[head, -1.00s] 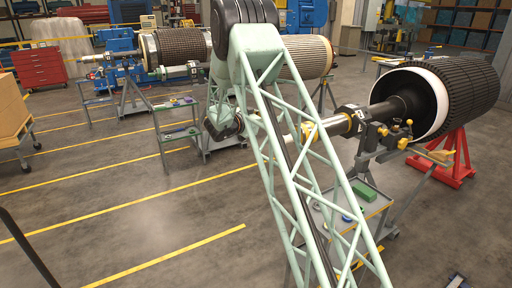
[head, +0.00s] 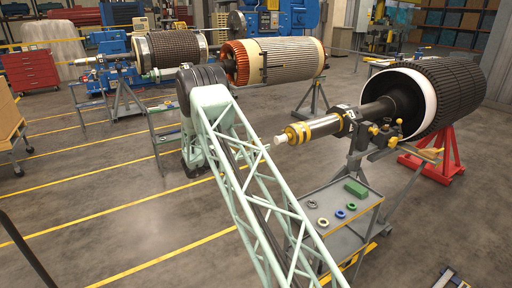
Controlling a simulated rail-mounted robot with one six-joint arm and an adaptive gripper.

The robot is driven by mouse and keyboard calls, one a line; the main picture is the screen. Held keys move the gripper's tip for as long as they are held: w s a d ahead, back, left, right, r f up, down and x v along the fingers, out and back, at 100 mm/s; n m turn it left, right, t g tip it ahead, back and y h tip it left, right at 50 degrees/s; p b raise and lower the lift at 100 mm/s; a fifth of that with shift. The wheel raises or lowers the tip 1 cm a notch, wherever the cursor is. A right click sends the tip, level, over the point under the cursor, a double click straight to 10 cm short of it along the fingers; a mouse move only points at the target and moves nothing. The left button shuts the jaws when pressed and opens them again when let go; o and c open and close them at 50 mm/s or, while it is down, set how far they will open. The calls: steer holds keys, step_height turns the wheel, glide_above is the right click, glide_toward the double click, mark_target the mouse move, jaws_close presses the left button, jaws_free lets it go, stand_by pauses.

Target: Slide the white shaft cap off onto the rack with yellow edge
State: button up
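The white shaft cap (head: 280,140) is on the left tip of the near rotor's shaft (head: 325,126), which has yellow bands. The rack with yellow edge (head: 335,197) stands below and to the right of the cap. Its top holds a green block (head: 355,188) and several small rings (head: 323,222). My lattice arm passes to the left of the cap, with its elbow at the upper left of the cap. I cannot make out my gripper; the far part of my arm is behind the elbow and lattice.
The near rotor's dark ribbed drum (head: 455,92) rests on a red stand (head: 440,158). A second rotor with orange windings (head: 240,62) and a third rotor (head: 175,48) stand behind. Another small rack (head: 175,135) is at left. Open floor (head: 110,210) lies at the left.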

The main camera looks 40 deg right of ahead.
mark_target(276, 140)
steer(key=shift+d, duration=0.15)
stand_by(0.3)
steer(key=shift+s+d, duration=0.15)
steer(key=shift+d, duration=1.45)
steer(key=shift+s+d, duration=0.15)
steer(key=shift+d, duration=1.45)
steer(key=shift+s+d, duration=0.15)
steer(key=shift+d, duration=1.45)
steer(key=shift+c, duration=0.4)
steer(key=c, duration=0.6)
steer(key=shift+r, duration=0.15)
steer(key=shift+a, duration=0.1)
steer(key=a, duration=0.7)
steer(key=shift+w+a, duration=0.35)
